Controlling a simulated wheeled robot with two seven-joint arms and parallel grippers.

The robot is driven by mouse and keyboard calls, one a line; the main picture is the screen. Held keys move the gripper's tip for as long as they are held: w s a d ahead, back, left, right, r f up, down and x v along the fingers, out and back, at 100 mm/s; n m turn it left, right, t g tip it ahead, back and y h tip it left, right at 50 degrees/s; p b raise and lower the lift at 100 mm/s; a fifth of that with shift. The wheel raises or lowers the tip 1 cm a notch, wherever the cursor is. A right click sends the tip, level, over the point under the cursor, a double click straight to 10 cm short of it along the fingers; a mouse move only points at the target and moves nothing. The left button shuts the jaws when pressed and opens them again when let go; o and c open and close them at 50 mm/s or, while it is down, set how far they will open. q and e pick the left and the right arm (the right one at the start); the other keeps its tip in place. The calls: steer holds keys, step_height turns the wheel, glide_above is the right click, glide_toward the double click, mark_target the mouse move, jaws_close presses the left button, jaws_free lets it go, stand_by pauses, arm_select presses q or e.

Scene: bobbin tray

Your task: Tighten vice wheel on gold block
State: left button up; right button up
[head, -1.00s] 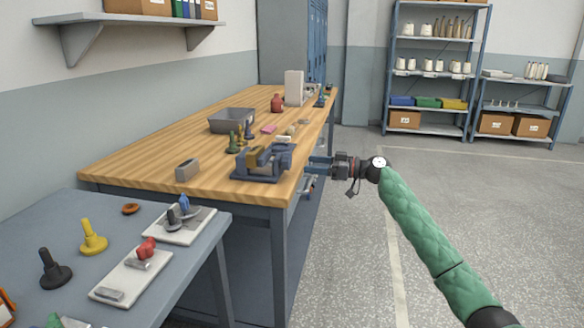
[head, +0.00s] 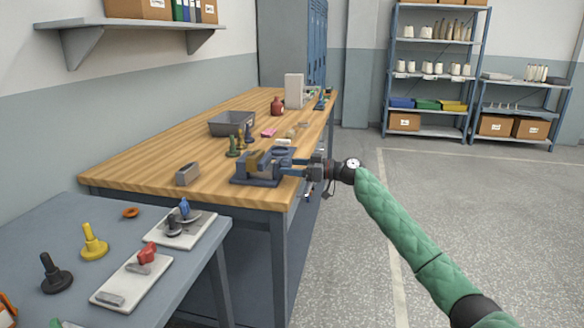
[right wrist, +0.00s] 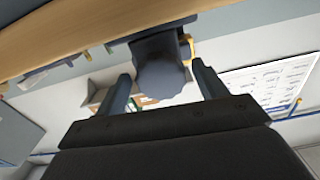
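The blue-grey vice (head: 255,180) stands near the front right corner of the wooden workbench. The gold block (head: 254,160) sits between its jaws. My right gripper (head: 293,167) reaches in from the right at the vice's wheel side. In the right wrist view, the round blue-grey wheel (right wrist: 160,78) lies between the two spread fingers, with a visible gap on each side. The gripper is open. In the head view the wheel is mostly hidden by the gripper. My left gripper is not in view.
On the workbench (head: 135,178) are a grey metal block (head: 187,173), a grey bin (head: 231,122) and several small pieces behind the vice. A grey table (head: 85,215) with handles and white plates stands at front left. The floor right of the bench is clear.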

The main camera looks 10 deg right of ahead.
steer(key=c, duration=0.8)
steer(key=shift+f+m, duration=0.1)
steer(key=shift+m, duration=2.8)
steer(key=o, duration=1)
steer(key=shift+c, duration=0.2)
steer(key=shift+s+d, duration=0.1)
